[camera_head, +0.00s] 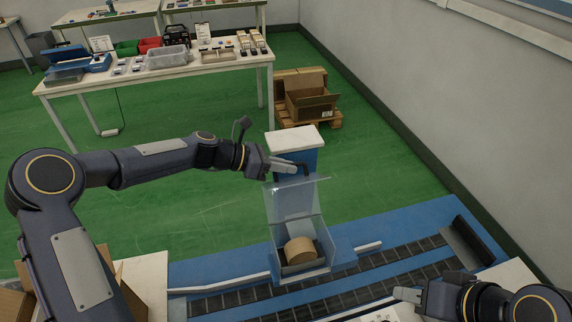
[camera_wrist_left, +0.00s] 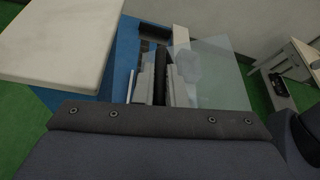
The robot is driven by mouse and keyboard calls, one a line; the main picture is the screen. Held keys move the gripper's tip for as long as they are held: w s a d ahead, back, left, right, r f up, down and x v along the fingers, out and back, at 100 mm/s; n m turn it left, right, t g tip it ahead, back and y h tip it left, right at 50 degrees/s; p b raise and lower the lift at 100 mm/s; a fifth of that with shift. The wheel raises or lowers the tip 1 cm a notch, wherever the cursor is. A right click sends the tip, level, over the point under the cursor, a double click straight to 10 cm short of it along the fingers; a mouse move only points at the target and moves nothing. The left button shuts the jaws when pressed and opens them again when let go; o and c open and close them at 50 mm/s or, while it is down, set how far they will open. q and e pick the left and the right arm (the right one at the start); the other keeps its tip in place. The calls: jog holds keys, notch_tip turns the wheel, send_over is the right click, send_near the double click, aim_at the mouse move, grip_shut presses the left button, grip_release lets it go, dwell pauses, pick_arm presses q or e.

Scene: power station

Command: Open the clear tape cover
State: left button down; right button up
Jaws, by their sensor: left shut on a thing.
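The clear tape cover (camera_head: 297,197) is a see-through panel on the blue tape machine (camera_head: 338,247). It stands raised and tilted above a tan tape roll (camera_head: 299,249), which lies exposed in its holder. My left gripper (camera_head: 290,167) is at the cover's upper edge, shut on a dark handle (camera_head: 304,169). In the left wrist view the dark handle (camera_wrist_left: 162,68) lies between the pale fingers, with the clear panel (camera_wrist_left: 218,76) to their right. My right gripper (camera_head: 402,294) is at the lower right, apart from the cover; its finger gap is not clear.
A white-topped blue column (camera_head: 291,137) stands just behind the left gripper. A roller conveyor (camera_head: 395,265) runs below the machine. A pallet with an open carton (camera_head: 311,103) and a laden white table (camera_head: 150,76) stand behind. Green floor (camera_head: 205,205) is clear at left.

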pick_arm(q)
jog(key=shift+s+f, duration=0.1)
jog(key=shift+f, duration=0.1)
jog(key=c, duration=1.8)
grip_release()
jog(key=shift+o, duration=0.2)
jog(key=shift+r, duration=0.1)
jog(key=b+v, duration=0.2)
jog(key=v, duration=0.5)
jog(key=shift+a+r, duration=0.15)
jog(key=shift+a, duration=0.25)
